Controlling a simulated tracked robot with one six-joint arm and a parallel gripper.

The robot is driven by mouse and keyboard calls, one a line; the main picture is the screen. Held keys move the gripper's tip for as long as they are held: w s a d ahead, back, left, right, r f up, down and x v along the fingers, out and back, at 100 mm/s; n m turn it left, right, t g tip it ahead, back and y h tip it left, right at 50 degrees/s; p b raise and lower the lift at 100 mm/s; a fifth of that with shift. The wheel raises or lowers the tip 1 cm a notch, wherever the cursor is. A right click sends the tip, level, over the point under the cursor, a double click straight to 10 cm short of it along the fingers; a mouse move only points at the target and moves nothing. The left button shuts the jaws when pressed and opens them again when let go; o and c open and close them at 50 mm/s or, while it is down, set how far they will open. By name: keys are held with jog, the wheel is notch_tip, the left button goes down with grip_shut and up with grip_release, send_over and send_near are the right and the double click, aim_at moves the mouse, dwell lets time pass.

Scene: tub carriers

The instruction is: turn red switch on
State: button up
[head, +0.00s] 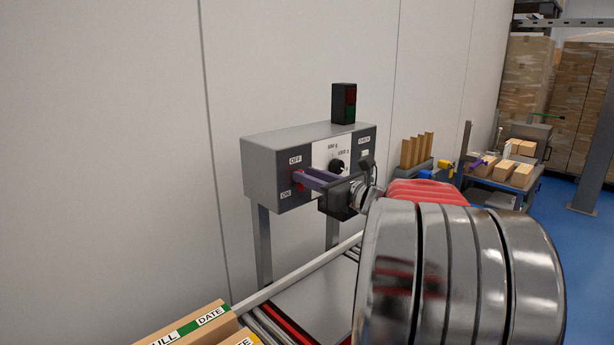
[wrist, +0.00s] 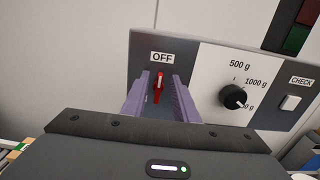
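The red switch (wrist: 158,88) is on the left part of the grey control box's front, below the OFF label (wrist: 162,57). In the head view the red switch (head: 298,178) shows between the OFF and ON labels, partly hidden by my fingers. My gripper (head: 306,176) reaches to the box from the right. In the wrist view my gripper (wrist: 160,80) has its two purple fingers apart, one on each side of the switch, with gaps to it. Whether a finger touches the panel is unclear. The ON label (head: 286,195) is hidden in the wrist view.
The control box (head: 262,160) also has a black knob (wrist: 233,97) and a white CHECK button (wrist: 291,103). A signal light (head: 344,103) stands on top. A roller conveyor (head: 300,275) runs below, with cartons (head: 190,328) at the front left. A plain wall is behind.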

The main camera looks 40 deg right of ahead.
jog(key=shift+w, duration=0.7)
jog(key=shift+c, duration=0.6)
grip_shut()
